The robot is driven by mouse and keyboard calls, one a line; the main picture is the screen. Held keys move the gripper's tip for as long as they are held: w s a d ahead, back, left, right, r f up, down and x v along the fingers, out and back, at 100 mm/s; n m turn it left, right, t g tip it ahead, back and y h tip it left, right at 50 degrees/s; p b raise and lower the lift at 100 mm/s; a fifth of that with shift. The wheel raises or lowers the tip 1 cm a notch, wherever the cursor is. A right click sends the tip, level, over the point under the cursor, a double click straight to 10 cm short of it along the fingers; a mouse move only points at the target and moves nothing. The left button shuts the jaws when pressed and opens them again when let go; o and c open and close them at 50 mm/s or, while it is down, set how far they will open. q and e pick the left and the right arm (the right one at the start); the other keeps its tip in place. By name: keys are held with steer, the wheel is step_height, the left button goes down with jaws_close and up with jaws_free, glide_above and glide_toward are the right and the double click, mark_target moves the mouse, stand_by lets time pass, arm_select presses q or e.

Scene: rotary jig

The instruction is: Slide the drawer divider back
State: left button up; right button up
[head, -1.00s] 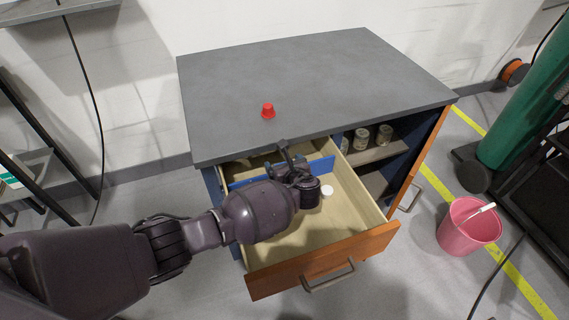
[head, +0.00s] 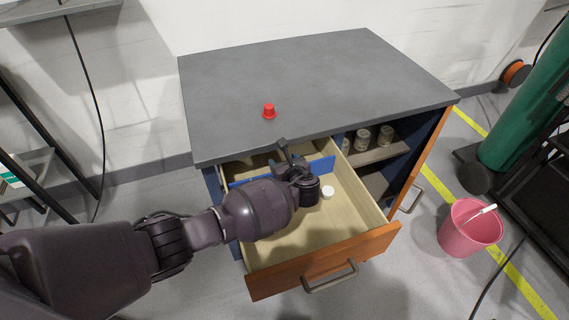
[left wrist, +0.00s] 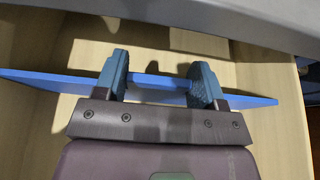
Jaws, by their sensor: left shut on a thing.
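The blue drawer divider (head: 322,165) stands across the open wooden drawer (head: 350,228), towards its back part. It also shows in the left wrist view (left wrist: 245,101) as a blue strip spanning the drawer. My left gripper (head: 284,158) reaches into the drawer from the front. In the left wrist view, its two fingers (left wrist: 160,82) are shut on the divider's middle, with a raised blue part between them. My arm hides part of the divider in the head view. My right gripper is not in view.
A white round object (head: 327,192) lies on the drawer floor in front of the divider. The grey countertop (head: 310,85) overhangs the drawer's back and carries a red cup-shaped piece (head: 269,111). Several jars (head: 363,139) stand in the open cupboard. A pink bucket (head: 469,228) is on the floor.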

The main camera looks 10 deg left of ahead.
arm_select(q)
steer(key=shift+w+a, duration=0.65)
steer(key=shift+w, duration=0.3)
steer(key=o, duration=1.3)
steer(key=shift+p+v, duration=1.95)
steer(key=shift+v, duration=3.55)
steer(key=shift+w+f, duration=0.1)
